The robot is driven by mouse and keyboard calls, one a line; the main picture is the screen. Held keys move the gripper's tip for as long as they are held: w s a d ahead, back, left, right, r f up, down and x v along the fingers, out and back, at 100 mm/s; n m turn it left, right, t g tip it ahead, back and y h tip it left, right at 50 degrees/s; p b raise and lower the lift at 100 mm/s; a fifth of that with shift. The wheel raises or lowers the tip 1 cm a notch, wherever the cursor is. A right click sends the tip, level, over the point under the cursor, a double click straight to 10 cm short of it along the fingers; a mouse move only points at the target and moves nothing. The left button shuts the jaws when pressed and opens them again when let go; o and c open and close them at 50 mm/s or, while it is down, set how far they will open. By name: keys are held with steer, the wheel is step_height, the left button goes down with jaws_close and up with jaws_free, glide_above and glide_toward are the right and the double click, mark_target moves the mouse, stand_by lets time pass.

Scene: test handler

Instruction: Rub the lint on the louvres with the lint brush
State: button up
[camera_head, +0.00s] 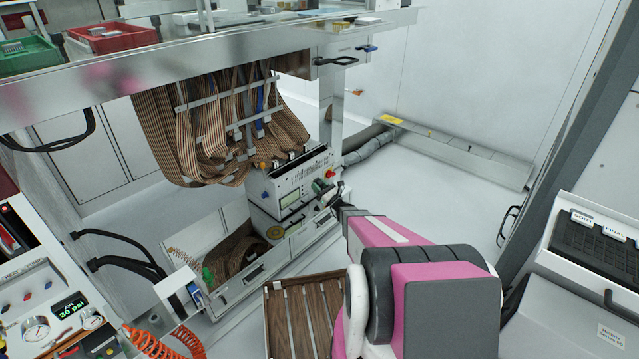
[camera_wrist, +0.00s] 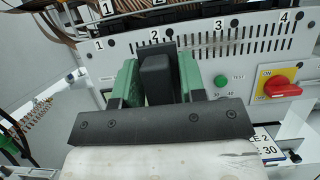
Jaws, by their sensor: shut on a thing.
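My gripper (camera_wrist: 158,62) is shut on a dark block, which I take to be the lint brush (camera_wrist: 157,85), standing upright between its two green fingers. The brush's far end is hidden. The louvres (camera_wrist: 235,46), rows of narrow dark slots numbered 1 to 4, run across the light grey panel just beyond the fingers. The brush overlaps the slots near number 2; I cannot tell whether it touches them. In the head view my gripper (camera_head: 326,190) is at the front of the white instrument box (camera_head: 292,187); the brush is too small to tell there.
A red knob on a yellow plate (camera_wrist: 279,86) and a green test button (camera_wrist: 221,81) sit right of the fingers. Striped ribbon cables (camera_head: 205,130) hang above left of the box. An open drawer (camera_head: 232,283) lies below. The floor at right (camera_head: 440,190) is clear.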

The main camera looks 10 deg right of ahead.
steer(key=shift+w+a, duration=0.85)
steer(key=shift+w, duration=0.35)
steer(key=shift+w+a, duration=0.85)
steer(key=shift+w, duration=0.3)
steer(key=shift+w+a, duration=0.6)
steer(key=shift+w, duration=0.25)
steer(key=shift+w+d, duration=0.55)
steer(key=shift+d, duration=0.25)
steer(key=shift+w+d, duration=0.5)
steer(key=shift+d, duration=0.3)
steer(key=shift+w+d, duration=1.4)
steer(key=shift+d, duration=0.2)
steer(key=shift+w+d, duration=0.7)
steer(key=shift+d, duration=0.3)
steer(key=shift+w+d, duration=0.75)
steer(key=shift+d, duration=0.2)
steer(key=shift+w+d, duration=0.7)
steer(key=shift+d, duration=0.3)
steer(key=shift+s, duration=0.1)
